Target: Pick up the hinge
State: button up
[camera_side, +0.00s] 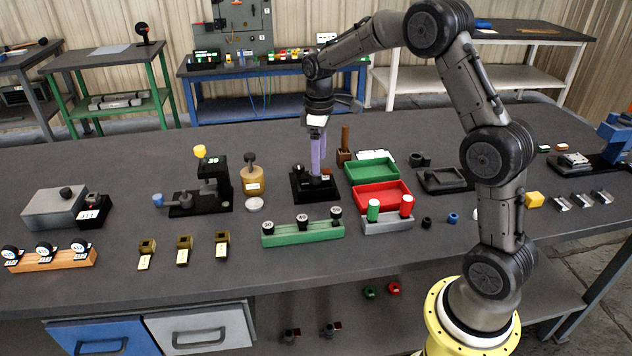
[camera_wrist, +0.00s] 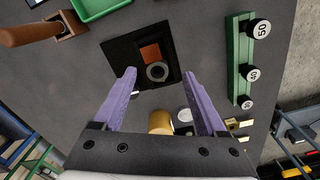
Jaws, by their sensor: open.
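No part is plainly recognisable as the hinge. My gripper (camera_side: 318,172) points down over a black square fixture (camera_side: 298,194), its purple fingers apart. In the wrist view my gripper (camera_wrist: 160,74) is open and nothing is held between the fingers. Beyond the tips lies the black fixture (camera_wrist: 122,50), with a copper-brown square piece (camera_wrist: 150,52) and a grey ring (camera_wrist: 157,71) on it. Three brass parts with tags, one a brass piece (camera_side: 183,250), stand at the front left.
A green tray (camera_side: 372,160), a red tray (camera_side: 358,200) and a brown post block (camera_side: 344,156) stand close right of the fixture. A green rack (camera_side: 300,233) with black-topped gauges lies in front. A tan bottle (camera_side: 253,182) stands left.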

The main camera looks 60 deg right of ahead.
aim_at(315, 180)
jog(key=shift+w+f, duration=0.25)
jog(key=shift+f, duration=1.15)
jog(key=shift+w+f, duration=0.2)
jog(key=shift+f, duration=1.15)
grip_shut()
jog(key=shift+r, duration=0.1)
